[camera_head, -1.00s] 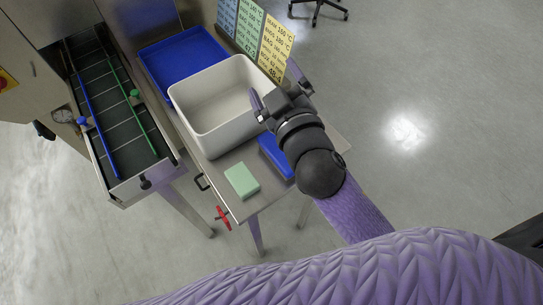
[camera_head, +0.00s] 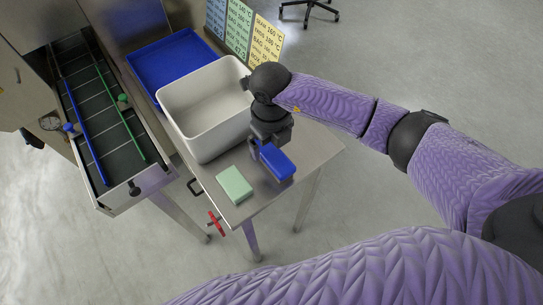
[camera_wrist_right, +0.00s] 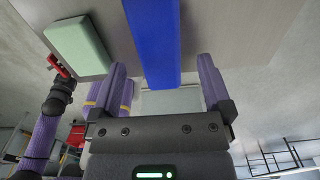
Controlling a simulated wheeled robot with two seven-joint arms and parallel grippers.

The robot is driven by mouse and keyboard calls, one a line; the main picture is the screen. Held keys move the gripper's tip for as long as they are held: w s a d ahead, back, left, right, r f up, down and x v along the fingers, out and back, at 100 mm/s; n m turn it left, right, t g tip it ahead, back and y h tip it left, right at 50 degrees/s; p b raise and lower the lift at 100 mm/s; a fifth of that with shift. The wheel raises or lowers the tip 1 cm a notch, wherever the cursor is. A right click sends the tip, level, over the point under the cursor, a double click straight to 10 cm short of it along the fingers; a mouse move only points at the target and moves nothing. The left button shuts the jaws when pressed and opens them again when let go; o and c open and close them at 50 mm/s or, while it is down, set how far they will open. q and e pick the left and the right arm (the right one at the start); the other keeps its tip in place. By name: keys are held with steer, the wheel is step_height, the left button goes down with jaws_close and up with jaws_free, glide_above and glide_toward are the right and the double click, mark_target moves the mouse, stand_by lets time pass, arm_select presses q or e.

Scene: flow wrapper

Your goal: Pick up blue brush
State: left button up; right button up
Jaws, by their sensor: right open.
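The blue brush (camera_head: 277,162) lies on the steel table (camera_head: 318,150), near its right end, beside a pale green block (camera_head: 235,184). My right gripper (camera_head: 263,147) is over the far end of the brush, pointing down at it. In the right wrist view the blue brush (camera_wrist_right: 155,40) runs between the two open fingers (camera_wrist_right: 163,72), with room on both sides. The fingers are not closed on it. The gripper's body hides part of the brush in the head view. My left gripper does not show.
A deep white bin (camera_head: 203,148) stands just left of my right gripper. A flat blue tray (camera_head: 150,84) lies behind it. A conveyor with blue and green rails (camera_head: 106,125) is at the left. Colored text cards (camera_head: 239,25) stand at the back. A red handle (camera_head: 215,222) hangs at the front edge.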

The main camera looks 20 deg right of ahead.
mark_target(270, 151)
step_height(270, 151, down, 4)
steer(key=shift+w+a+f+b, duration=0.1)
steer(key=shift+b, duration=0.35)
steer(key=c, duration=1.3)
step_height(270, 151, up, 10)
steer(key=p, duration=0.2)
steer(key=shift+f+p, duration=0.2)
steer(key=shift+p, duration=0.2)
steer(key=shift+r, duration=0.35)
